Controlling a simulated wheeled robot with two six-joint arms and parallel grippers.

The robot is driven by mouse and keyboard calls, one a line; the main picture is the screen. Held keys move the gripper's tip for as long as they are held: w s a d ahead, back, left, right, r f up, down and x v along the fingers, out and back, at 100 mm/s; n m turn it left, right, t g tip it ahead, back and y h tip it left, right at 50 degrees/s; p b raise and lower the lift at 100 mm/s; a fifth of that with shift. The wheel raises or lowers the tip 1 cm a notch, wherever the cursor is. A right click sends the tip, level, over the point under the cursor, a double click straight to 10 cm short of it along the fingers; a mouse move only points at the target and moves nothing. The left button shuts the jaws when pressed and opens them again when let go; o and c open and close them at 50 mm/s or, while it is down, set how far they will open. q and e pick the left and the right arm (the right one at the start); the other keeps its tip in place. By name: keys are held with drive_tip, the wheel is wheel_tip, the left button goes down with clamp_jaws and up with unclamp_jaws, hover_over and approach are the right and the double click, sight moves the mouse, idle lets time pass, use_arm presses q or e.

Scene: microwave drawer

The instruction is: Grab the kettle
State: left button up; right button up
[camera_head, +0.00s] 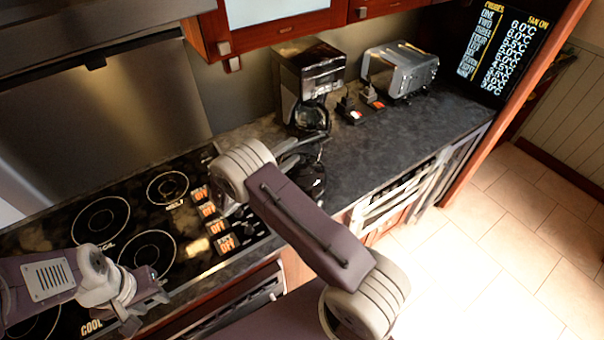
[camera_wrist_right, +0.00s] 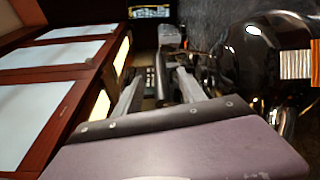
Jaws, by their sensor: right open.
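The kettle (camera_head: 315,183) appears to be the dark, glossy, rounded thing on the counter, partly hidden behind my right arm in the head view. In the right wrist view a large glossy black rounded body (camera_wrist_right: 252,58), which looks like the kettle, stands to the right of my right gripper (camera_wrist_right: 159,76).
A coffee maker (camera_head: 308,80) stands behind the kettle, against the wall. A silver toaster (camera_head: 402,68) is farther right, with small shakers (camera_head: 350,108) before it. The black cooktop (camera_head: 120,200) lies left. Counter at the right is clear.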

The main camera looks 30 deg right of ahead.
sight(300, 144)
drive_tip(key=shift+w+d+r+p, duration=0.2)
drive_tip(key=shift+d+p, duration=0.2)
drive_tip(key=shift+p, duration=0.15)
drive_tip(key=shift+w+d+r+p, duration=0.1)
drive_tip(key=shift+d+r+p, duration=0.05)
drive_tip(key=shift+d+p, duration=0.3)
drive_tip(key=shift+w+d+f+p, duration=0.25)
drive_tip(key=shift+w+d+p, duration=0.15)
drive_tip(key=shift+d, duration=0.25)
drive_tip(key=shift+w+d+f+p, duration=0.25)
drive_tip(key=shift+w+d, duration=0.2)
drive_tip(key=shift+d, duration=0.15)
drive_tip(key=shift+w+d+f, duration=0.15)
drive_tip(key=shift+d+f, duration=0.05)
drive_tip(key=shift+d, duration=0.15)
drive_tip(key=shift+a+r, duration=0.1)
drive_tip(key=shift+s+a, duration=0.1)
drive_tip(key=shift+s, duration=0.1)
drive_tip(key=c, duration=0.4)
clamp_jaws()
